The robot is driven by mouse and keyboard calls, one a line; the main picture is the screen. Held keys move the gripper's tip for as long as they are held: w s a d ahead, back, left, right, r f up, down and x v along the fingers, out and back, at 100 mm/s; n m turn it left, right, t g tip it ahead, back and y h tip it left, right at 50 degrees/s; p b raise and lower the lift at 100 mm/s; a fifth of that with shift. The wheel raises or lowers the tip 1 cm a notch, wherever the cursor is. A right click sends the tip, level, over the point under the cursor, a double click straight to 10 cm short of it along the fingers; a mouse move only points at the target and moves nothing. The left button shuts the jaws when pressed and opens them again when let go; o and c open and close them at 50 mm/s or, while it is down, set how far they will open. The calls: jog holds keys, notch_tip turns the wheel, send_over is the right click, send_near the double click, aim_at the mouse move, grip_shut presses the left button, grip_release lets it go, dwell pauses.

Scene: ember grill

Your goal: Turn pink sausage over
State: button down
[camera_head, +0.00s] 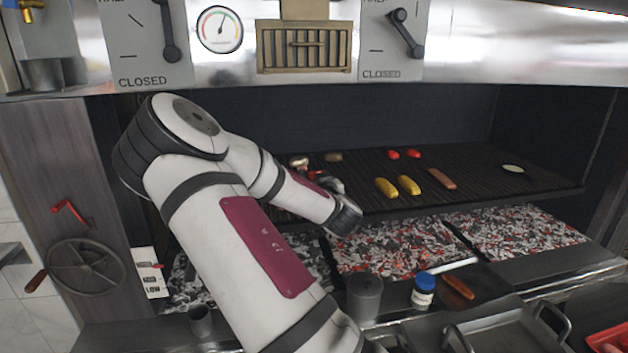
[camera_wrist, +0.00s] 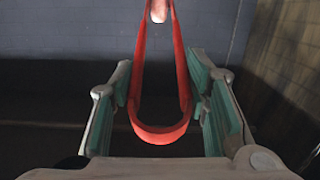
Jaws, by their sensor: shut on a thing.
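My gripper (camera_wrist: 163,75) is shut on red tongs (camera_wrist: 158,134), a U-shaped pair whose bend lies between the green finger pads in the wrist view. A pale pink piece (camera_wrist: 159,11), likely the pink sausage, shows between the tongs' far ends at the top edge; only part of it is in view. I cannot tell whether it touches the grate. In the head view, my arm hides most of the gripper and the tongs near the left part of the grill grate (camera_head: 475,165).
On the grate lie two yellow pieces (camera_head: 409,185), a brownish sausage (camera_head: 443,179), small red pieces (camera_head: 413,153), a mushroom-like piece (camera_head: 299,161) and a pale green slice (camera_head: 513,169). Glowing coals (camera_head: 395,245) lie below. A blue-capped bottle (camera_head: 424,292) and grey cup (camera_head: 364,298) stand in front.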

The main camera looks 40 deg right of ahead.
notch_tip(320, 180, down, 7)
jog(key=w, duration=0.1)
jog(key=shift+d+b, duration=0.2)
jog(key=shift+b, duration=0.2)
dwell(0.3)
jog(key=c, duration=1.3)
grip_release()
jog(key=shift+c, duration=0.9)
jog(key=shift+s+p, duration=0.1)
jog(key=shift+p, duration=0.25)
jog(key=s+a+r, duration=0.6)
jog(key=s+r, duration=0.3)
jog(key=r, duration=0.1)
jog(key=shift+s, duration=0.35)
jog(key=shift+w, duration=0.1)
